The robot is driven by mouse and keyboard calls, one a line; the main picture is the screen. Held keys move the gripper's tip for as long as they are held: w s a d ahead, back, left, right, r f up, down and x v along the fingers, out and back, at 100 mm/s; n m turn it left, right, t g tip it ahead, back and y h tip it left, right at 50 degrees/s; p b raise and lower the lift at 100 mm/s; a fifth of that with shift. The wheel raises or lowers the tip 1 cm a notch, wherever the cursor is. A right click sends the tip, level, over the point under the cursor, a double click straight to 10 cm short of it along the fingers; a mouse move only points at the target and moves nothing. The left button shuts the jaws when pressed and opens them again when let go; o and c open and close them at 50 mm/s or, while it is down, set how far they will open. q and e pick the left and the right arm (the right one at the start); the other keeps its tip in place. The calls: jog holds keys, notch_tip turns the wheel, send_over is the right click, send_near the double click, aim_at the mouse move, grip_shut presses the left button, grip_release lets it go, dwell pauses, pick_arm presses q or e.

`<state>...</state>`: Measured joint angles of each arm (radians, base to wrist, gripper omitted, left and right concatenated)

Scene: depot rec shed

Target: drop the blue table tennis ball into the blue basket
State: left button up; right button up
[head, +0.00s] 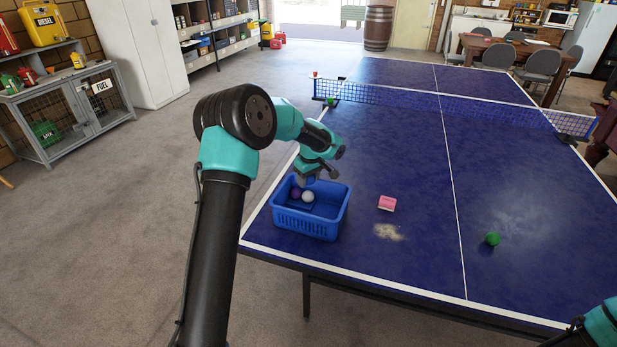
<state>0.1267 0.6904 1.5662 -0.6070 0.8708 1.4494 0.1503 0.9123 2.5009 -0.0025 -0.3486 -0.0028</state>
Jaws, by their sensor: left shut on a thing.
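The blue basket (322,224) stands upright on the near left part of the blue table tennis table. My left gripper (306,184) points down over the basket's back part and is shut. What it holds is largely hidden by the fingers and wrist; it seems to be the blue table tennis ball. A purplish-blue ball (296,193) and a white ball (308,197) show just below the fingertips, within the basket's outline. I cannot tell whether the purplish-blue one is in the jaws or lies in the basket. Of my right arm only a part shows at the bottom right corner.
A green ball (492,239) lies farther right. The net (430,102) crosses the table behind. The table's left edge runs close to the basket.

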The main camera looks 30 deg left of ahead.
pick_arm(q)
jog(key=shift+f, duration=2.6)
jog(key=o, duration=1)
jog(key=shift+r, duration=0.1)
notch_tip(320, 180, up, 17)
send_over(312, 179)
